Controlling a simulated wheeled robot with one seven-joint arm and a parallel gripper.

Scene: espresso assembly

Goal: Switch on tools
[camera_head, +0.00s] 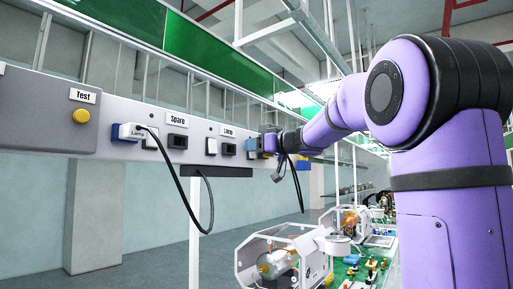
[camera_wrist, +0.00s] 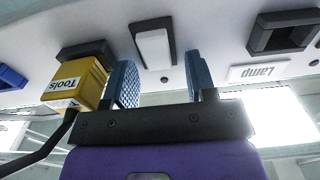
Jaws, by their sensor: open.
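A white rocker switch (camera_wrist: 153,48) in a dark frame sits on the grey panel in the wrist view. My gripper (camera_wrist: 160,75) is open, with one blue finger on each side of the switch and nothing held between them. I cannot tell how far the fingertips are from the panel. A yellow plug labelled "Tools" (camera_wrist: 76,82) sits at a dark socket just left of the left finger, with a black cable. In the head view my gripper (camera_head: 270,143) is at the panel's far end, and it hides the switch there.
In the wrist view, a dark empty Lamp socket (camera_wrist: 283,32) is to the right. The head view shows a Spare socket (camera_head: 178,141), a white plug (camera_head: 150,137) with a hanging cable, and a yellow Test button (camera_head: 81,116). A cluttered bench (camera_head: 350,272) is below.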

